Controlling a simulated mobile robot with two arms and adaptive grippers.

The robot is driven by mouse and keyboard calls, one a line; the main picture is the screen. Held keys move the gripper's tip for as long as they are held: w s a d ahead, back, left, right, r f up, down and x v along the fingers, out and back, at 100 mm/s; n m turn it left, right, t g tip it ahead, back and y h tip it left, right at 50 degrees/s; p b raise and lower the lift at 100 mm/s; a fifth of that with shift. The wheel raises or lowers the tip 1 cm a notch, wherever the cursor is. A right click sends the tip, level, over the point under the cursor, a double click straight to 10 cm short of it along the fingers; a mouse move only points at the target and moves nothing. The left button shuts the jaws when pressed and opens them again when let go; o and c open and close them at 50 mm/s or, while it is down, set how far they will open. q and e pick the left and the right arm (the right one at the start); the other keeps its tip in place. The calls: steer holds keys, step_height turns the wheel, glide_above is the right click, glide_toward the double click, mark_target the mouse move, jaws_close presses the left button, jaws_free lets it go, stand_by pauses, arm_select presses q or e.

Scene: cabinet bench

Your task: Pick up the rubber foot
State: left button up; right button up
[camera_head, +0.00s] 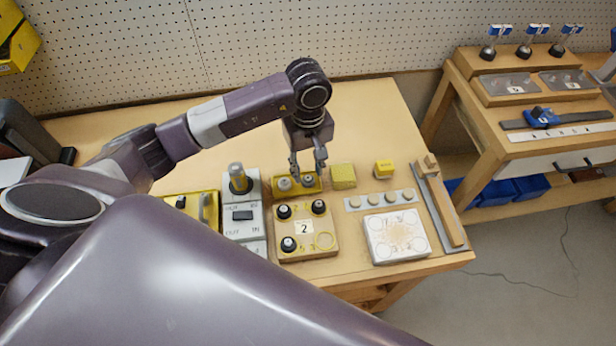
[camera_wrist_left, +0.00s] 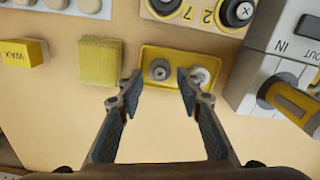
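A small yellow tray (camera_head: 295,192) stands on the bench behind the wooden block marked 2; it also shows in the left wrist view (camera_wrist_left: 183,53). It holds two small round pieces: a dark grey one with a light centre (camera_wrist_left: 160,70), which looks like the rubber foot, and a whitish one (camera_wrist_left: 200,76). My left gripper (camera_head: 308,172) points down over the tray. In the left wrist view its open fingers (camera_wrist_left: 159,82) lie on either side of the grey piece, with nothing held. Whether they touch it I cannot tell. My right gripper is not in view.
The wooden block (camera_head: 305,243) has three black feet at its corners and an empty yellow ring. A yellow-green block (camera_head: 343,176), a yellow wax block (camera_head: 383,169), a strip of round pads (camera_head: 382,200) and a white plate (camera_head: 397,237) lie right. A grey IN/OUT fixture (camera_head: 242,216) stands left.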

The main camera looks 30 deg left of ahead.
arm_select(q)
step_height(320, 180, down, 2)
steer(key=shift+f, duration=0.1)
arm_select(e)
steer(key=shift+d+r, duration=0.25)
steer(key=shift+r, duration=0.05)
arm_select(q)
steer(key=c, duration=0.7)
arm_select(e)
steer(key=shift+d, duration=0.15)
arm_select(q)
step_height(320, 180, up, 11)
steer(key=b, duration=0.2)
step_height(320, 180, up, 7)
glide_above(308, 177)
steer(key=shift+s+r, duration=0.1)
steer(key=shift+r, duration=0.95)
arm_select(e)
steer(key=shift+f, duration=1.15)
